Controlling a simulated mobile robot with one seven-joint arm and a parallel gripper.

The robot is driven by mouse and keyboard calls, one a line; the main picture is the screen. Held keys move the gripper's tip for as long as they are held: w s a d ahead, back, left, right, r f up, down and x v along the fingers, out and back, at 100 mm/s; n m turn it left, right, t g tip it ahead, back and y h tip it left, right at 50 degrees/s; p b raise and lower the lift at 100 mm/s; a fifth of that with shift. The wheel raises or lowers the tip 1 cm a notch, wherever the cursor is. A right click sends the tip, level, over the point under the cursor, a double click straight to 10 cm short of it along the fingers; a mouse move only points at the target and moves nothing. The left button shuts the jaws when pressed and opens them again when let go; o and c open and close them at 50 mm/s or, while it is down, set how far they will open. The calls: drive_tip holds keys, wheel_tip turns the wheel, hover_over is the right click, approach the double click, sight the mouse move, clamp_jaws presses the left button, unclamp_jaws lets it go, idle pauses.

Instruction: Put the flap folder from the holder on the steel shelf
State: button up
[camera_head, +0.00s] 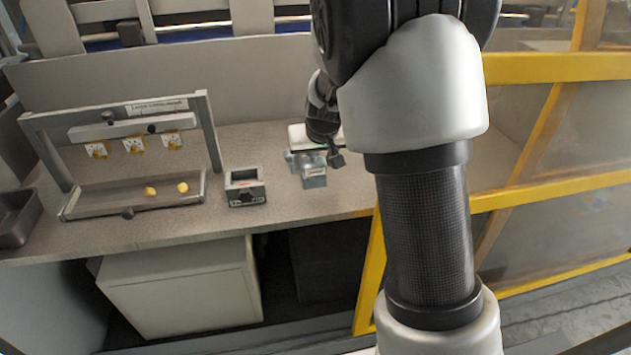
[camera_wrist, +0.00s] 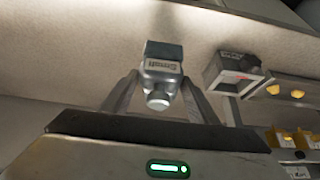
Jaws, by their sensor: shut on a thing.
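My gripper (camera_head: 315,165) is shut on a small grey metal piece (camera_wrist: 162,72), which I take for the flap folder. It has a dark end block, a lettered label and a round knob, and sits between both fingers in the wrist view. The piece is partly covered by my gripper in the head view. A grey and black open-topped box (camera_head: 245,197), seemingly the holder, stands on the worktop left of my gripper; its recess looks empty. It also shows in the wrist view (camera_wrist: 222,80). I cannot tell for sure which surface is the steel shelf.
A metal frame (camera_head: 208,130) with yellow parts on its bar and two yellow knobs in its lower trough stands left on the worktop (camera_head: 270,150). A dark tray (camera_head: 12,232) is at far left. A yellow guard frame (camera_head: 370,265) bounds the right side.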

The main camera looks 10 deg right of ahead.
sight(315, 175)
drive_tip(key=shift+f+b, duration=0.45)
drive_tip(key=shift+f, duration=2.45)
drive_tip(key=shift+f, duration=0.15)
drive_tip(key=o, duration=1.4)
drive_tip(key=shift+r, duration=0.3)
drive_tip(key=s+a+r+y+p, duration=0.1)
drive_tip(key=s+r+p, duration=0.1)
drive_tip(key=s+r, duration=1.8)
drive_tip(key=shift+h, duration=0.5)
drive_tip(key=s, duration=0.4)
drive_tip(key=s+r, duration=0.1)
drive_tip(key=s, duration=0.3)
drive_tip(key=s+d, duration=0.1)
drive_tip(key=s, duration=0.3)
drive_tip(key=shift+s+r, duration=0.15)
drive_tip(key=shift+s, duration=0.2)
